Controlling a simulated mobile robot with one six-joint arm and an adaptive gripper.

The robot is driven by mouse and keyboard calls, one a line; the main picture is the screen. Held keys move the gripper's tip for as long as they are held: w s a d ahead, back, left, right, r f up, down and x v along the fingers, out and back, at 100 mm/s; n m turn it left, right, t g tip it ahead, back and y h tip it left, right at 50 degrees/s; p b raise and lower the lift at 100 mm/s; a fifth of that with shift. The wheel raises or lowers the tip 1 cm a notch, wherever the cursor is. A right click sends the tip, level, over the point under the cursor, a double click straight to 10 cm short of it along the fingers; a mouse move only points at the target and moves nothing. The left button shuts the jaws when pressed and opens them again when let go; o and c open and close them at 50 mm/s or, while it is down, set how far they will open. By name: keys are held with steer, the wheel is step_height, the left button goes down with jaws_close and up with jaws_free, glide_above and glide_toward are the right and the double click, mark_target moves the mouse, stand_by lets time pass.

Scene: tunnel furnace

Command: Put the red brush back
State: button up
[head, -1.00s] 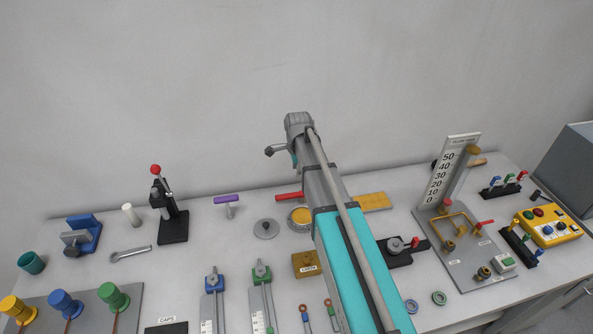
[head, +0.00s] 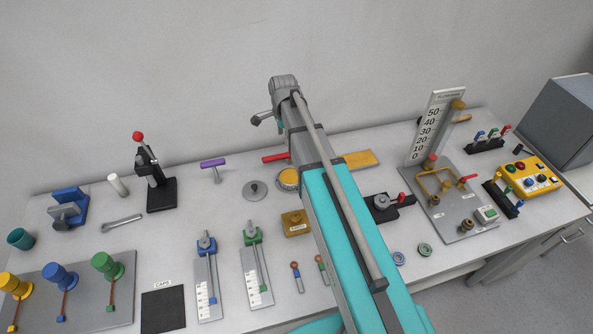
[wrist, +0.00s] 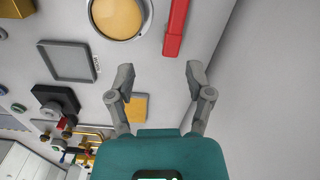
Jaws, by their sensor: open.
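A red bar (head: 276,157), which I take to be the red brush, lies on the bench near its back edge, left of my arm. In the wrist view the red bar (wrist: 176,28) lies beyond the fingertips, roughly ahead of the space between them. Its bristles cannot be made out. My gripper (wrist: 159,73) is open with nothing between its fingers, apart from the bar. In the head view my arm reaches over the bench and hides part of it, and the fingertips are not clear there.
A round yellow-topped dish (wrist: 117,14) is beside the bar. A grey square tray (wrist: 92,76) and a yellow pad (head: 361,160) are nearby. A purple-topped handle (head: 213,163) and a black stand (head: 160,192) are to the left. A scale board (head: 433,125) stands right.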

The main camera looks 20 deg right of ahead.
steer(key=s+n, duration=1.6)
steer(key=s, duration=0.2)
steer(key=shift+s+a, duration=0.15)
steer(key=shift+s, duration=0.25)
